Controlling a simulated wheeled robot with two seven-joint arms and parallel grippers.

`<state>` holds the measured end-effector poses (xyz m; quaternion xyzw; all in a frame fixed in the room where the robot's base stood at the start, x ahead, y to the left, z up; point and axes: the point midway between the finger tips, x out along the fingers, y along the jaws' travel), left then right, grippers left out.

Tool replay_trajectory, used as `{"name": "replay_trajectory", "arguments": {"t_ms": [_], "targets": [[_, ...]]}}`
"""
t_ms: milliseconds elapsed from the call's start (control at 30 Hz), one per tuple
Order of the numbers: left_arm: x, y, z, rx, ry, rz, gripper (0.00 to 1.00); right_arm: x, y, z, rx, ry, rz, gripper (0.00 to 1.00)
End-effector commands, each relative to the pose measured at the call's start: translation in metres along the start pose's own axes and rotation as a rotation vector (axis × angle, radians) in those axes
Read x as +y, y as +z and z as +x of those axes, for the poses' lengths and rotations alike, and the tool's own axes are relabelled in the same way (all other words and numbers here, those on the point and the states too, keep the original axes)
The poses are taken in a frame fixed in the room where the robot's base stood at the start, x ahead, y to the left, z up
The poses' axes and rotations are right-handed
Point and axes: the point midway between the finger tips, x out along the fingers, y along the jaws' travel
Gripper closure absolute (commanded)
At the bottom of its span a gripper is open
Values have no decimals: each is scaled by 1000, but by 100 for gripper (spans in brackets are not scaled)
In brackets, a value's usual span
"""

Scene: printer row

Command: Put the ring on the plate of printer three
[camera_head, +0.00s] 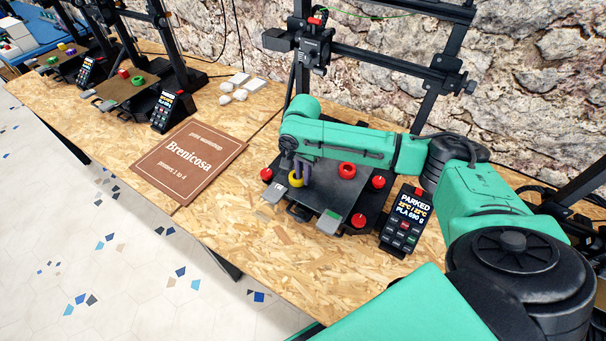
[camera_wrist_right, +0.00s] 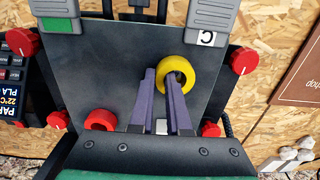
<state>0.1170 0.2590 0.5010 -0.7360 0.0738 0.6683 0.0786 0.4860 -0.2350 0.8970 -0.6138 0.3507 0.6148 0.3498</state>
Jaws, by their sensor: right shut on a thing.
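My right gripper (camera_head: 299,175) points down at the dark plate (camera_head: 322,192) of the nearest printer. Its purple fingers are shut on the wall of a yellow ring (camera_head: 296,181). In the right wrist view the yellow ring (camera_wrist_right: 178,74) is at the fingertips (camera_wrist_right: 163,80), over the plate (camera_wrist_right: 110,75) near a grey clip marked C. I cannot tell whether it touches the plate. A red ring (camera_head: 347,171) lies on the same plate towards the back; it also shows in the right wrist view (camera_wrist_right: 100,120). My left gripper is not in view.
Red knobs (camera_head: 378,181) stand around the plate, and grey clips (camera_head: 328,221) sit on its front edge. A control panel (camera_head: 406,217) reading PARKED stands to the right. A brown sign (camera_head: 188,160) lies left. The printer's black frame (camera_head: 380,55) rises behind. More printers stand further left.

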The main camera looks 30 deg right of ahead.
Motion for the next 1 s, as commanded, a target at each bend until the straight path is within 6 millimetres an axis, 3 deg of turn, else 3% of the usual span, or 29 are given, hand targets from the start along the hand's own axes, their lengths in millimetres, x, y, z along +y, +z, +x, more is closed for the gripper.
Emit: {"name": "replay_trajectory", "arguments": {"t_ms": [33,100,133,467,567,900,1000], "targets": [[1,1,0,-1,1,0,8,0,0,1,0,0,0,100],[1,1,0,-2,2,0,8,0,0,1,0,0,0,66],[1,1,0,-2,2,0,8,0,0,1,0,0,0,55],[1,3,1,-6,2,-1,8,0,0,-1,1,-1,0,55],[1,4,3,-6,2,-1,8,-1,0,-11,0,-3,0,55],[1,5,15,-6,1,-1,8,-1,0,-97,0,-5,0,55],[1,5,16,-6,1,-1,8,-1,0,-113,-1,-2,0,55]]}}
